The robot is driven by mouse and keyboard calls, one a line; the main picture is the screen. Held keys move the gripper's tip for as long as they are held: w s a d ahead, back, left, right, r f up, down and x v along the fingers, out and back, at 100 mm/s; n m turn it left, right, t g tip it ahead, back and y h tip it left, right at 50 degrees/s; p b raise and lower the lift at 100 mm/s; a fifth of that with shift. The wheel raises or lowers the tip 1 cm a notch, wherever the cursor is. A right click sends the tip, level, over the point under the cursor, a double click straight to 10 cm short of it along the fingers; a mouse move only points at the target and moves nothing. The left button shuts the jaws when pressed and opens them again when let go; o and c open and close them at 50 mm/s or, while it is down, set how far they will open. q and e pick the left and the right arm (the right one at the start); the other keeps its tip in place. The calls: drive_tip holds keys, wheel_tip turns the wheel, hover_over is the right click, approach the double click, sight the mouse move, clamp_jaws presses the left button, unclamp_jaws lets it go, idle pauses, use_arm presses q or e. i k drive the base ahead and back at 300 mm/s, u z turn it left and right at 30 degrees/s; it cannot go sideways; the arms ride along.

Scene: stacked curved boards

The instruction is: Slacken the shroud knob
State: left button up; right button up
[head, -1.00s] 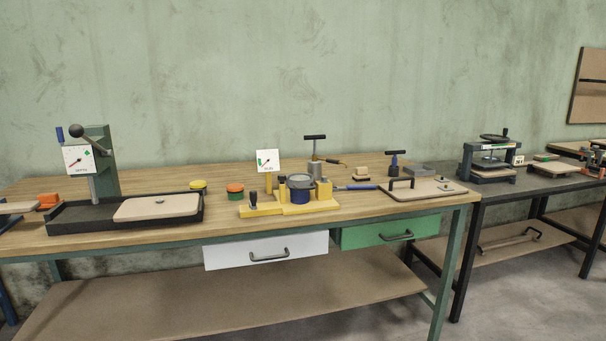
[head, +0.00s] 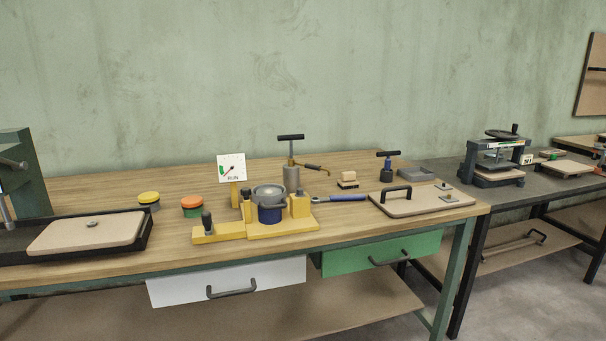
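No part is plainly marked as the shroud knob. A yellow fixture (head: 285,228) stands on the wooden workbench and holds a dark blue cup (head: 270,213) with a grey top. An upright black knob (head: 207,221) stands on the fixture's left arm. A tan board (head: 412,207) with a black handle (head: 396,194) lies at the bench's right end and bears a small knob-like fitting (head: 446,190). Neither of my grippers is in view.
A white dial gauge (head: 231,168), a hand pump (head: 291,176) and a blue-handled tool (head: 341,198) are around the fixture. A black tray (head: 148,228) lies at left. White (head: 270,278) and green (head: 340,262) drawers are under the bench front. A dark table (head: 450,172) stands at right.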

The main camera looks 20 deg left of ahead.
sight(245, 192)
drive_tip(key=u, duration=0.45)
drive_tip(key=i, duration=0.8)
drive_tip(key=u, duration=0.75)
